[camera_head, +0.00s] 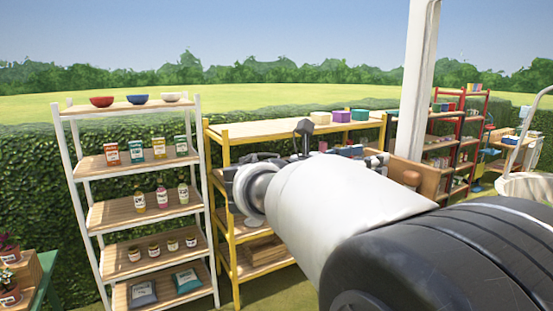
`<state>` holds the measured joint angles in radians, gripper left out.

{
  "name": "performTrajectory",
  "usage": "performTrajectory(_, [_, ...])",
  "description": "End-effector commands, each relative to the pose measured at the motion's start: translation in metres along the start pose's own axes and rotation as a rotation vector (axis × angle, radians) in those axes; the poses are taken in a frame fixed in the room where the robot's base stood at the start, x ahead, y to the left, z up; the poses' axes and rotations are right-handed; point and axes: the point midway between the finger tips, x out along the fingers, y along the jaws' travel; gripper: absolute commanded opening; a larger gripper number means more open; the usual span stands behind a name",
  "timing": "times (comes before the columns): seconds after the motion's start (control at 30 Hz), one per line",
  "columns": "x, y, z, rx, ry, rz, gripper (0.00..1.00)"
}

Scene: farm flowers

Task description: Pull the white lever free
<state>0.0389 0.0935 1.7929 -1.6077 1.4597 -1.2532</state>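I cannot make out a white lever for certain. A tall white post (416,80) rises right of the middle and leaves the top of the picture; its lower end is hidden near the wooden board (420,178). My arm reaches in from the lower right, with a large black joint and a white link. Its wrist end is in front of the yellow shelf. I cannot pick out my gripper's fingers; the arm may hide them. A dark knobbed part shows just above the white link, and I cannot tell what it is.
A white-framed shelf (150,212) on the left holds bowls, packets, bottles, jars and bags. A yellow shelf (262,130) stands behind my arm with coloured boxes on top. A red shelf (470,130) stands farther right. Potted plants (8,290) are at lower left.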

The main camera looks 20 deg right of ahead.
Motion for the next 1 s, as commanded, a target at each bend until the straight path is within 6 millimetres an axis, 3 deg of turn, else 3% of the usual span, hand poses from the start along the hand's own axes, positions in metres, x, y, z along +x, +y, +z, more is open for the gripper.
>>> performTrajectory(0.4, [0.0083, 0.0, -0.0001, 0.0, 0.001, 0.001, 0.48])
performTrajectory(1.0, [0.008, -0.0001, -0.0001, 0.0, 0.0, 0.0, 0.08])
